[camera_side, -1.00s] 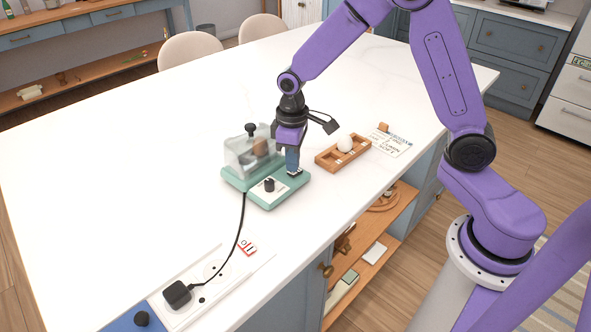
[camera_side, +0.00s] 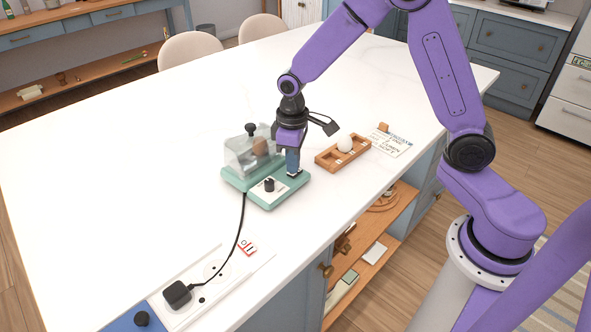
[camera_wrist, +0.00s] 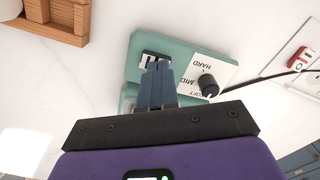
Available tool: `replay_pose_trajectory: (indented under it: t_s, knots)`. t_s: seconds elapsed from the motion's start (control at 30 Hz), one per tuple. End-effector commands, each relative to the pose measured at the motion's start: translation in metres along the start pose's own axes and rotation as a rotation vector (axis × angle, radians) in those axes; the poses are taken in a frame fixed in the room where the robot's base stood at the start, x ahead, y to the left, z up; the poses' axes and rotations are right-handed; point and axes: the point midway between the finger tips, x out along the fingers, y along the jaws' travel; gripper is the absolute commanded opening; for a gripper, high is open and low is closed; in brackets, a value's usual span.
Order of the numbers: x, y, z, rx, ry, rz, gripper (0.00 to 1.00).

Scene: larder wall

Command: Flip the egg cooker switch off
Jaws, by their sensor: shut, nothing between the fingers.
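The egg cooker (camera_side: 262,201) is a pale green base with a clear lidded chamber (camera_side: 250,153) at its back left. It stands on the white counter, and its base also shows in the wrist view (camera_wrist: 133,60). A black rocker switch with white marks (camera_wrist: 147,58) sits on the base, next to a white dial panel with a black knob (camera_wrist: 208,84). My gripper (camera_side: 294,174) is shut and empty, pointing down at the switch end of the base. In the wrist view its fingertips (camera_wrist: 160,65) overlap the switch's edge; I cannot tell whether they touch it. The fingers hide part of the switch.
A black cord runs from the cooker to a plug (camera_side: 177,294) in a white socket strip (camera_side: 215,283) with a red-framed switch (camera_side: 248,248). A wooden tray (camera_side: 330,160) holding a white egg (camera_side: 345,143) and a card (camera_side: 391,143) lie to the right. The counter's left is clear.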

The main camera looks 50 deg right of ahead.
Motion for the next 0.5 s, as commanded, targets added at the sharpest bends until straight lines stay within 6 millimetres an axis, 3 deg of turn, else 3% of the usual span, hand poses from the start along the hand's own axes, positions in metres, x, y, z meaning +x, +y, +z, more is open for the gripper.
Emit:
replay_pose_trajectory:
  t_s: [0.5]
  knots:
    - [-0.037, 0.0, -0.001, 0.0, 0.004, 0.0, 0.0]
